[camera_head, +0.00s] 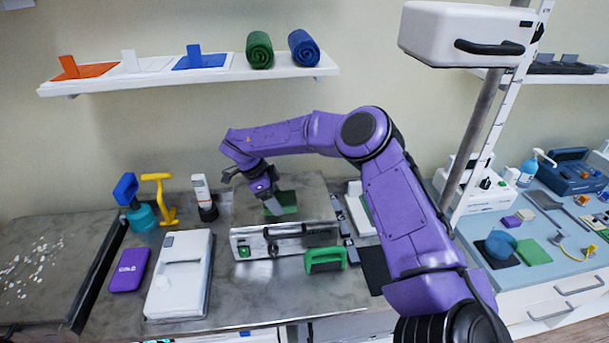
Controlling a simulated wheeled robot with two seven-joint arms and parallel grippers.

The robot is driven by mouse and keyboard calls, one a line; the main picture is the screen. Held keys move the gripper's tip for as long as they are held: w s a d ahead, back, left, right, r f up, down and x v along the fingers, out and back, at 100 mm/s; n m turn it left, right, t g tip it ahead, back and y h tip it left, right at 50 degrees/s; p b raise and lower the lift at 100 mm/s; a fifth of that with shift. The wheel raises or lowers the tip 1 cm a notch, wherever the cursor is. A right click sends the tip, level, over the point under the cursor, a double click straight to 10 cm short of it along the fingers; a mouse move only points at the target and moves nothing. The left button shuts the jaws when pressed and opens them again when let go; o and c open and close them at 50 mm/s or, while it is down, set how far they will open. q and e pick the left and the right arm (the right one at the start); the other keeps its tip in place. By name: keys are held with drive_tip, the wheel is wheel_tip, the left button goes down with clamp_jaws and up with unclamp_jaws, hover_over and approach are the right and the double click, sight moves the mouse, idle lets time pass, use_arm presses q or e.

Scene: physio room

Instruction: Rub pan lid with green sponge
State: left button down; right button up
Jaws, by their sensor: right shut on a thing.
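The green sponge (287,203) is a dark green block at the lid's middle. My right gripper (269,201) points down over the lid and is shut on the sponge at its left side. The sponge appears to be at the lid's surface, but I cannot tell whether it touches. Part of the sponge is hidden by the gripper. My left gripper is not in view.
A white flat device (182,275) and purple case (129,270) lie left of the unit. A shelf (190,79) hangs above. The bench's front middle is clear.

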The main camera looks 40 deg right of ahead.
drive_tip(key=shift+w+r, duration=0.15)
drive_tip(key=shift+r, duration=2.2)
